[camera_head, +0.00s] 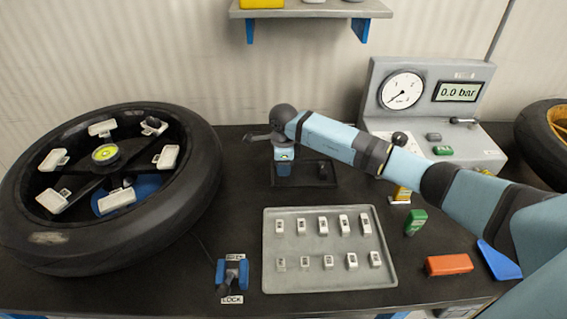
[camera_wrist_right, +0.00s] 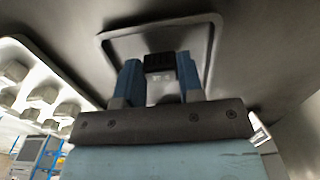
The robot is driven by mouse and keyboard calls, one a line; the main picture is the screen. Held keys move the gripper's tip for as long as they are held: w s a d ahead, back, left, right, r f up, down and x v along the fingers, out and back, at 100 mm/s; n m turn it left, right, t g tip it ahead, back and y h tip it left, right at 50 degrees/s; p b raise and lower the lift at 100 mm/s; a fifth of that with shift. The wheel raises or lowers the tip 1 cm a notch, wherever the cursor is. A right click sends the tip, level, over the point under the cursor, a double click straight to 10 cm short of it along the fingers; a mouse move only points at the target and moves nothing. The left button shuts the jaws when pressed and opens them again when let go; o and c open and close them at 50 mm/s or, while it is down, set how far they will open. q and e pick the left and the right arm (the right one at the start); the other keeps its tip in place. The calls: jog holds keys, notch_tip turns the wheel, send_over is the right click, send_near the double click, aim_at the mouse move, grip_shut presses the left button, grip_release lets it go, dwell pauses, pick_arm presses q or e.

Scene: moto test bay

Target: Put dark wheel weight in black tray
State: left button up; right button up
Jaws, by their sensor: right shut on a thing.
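The black tray (camera_head: 325,184) lies on the bench behind the grey tray. My right gripper (camera_head: 284,172) points down over the left part of the black tray in the head view and hides part of it. In the right wrist view, the blue fingers of my right gripper (camera_wrist_right: 160,82) are closed on the dark wheel weight (camera_wrist_right: 160,62), with the black tray's rim (camera_wrist_right: 104,42) behind it. The head view does not show the held weight clearly, and I cannot tell whether it touches the tray floor. My left gripper is not in view.
A grey tray (camera_head: 272,255) with several pale weights lies in front. A large wheel (camera_head: 200,195) is at left, a blue clamp (camera_head: 232,272) front centre, a gauge unit (camera_head: 480,150) at back right. Green (camera_head: 416,222) and orange (camera_head: 449,264) blocks lie at right.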

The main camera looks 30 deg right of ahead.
dwell(0.4)
jog(key=o, duration=1)
jog(key=shift+r, duration=0.1)
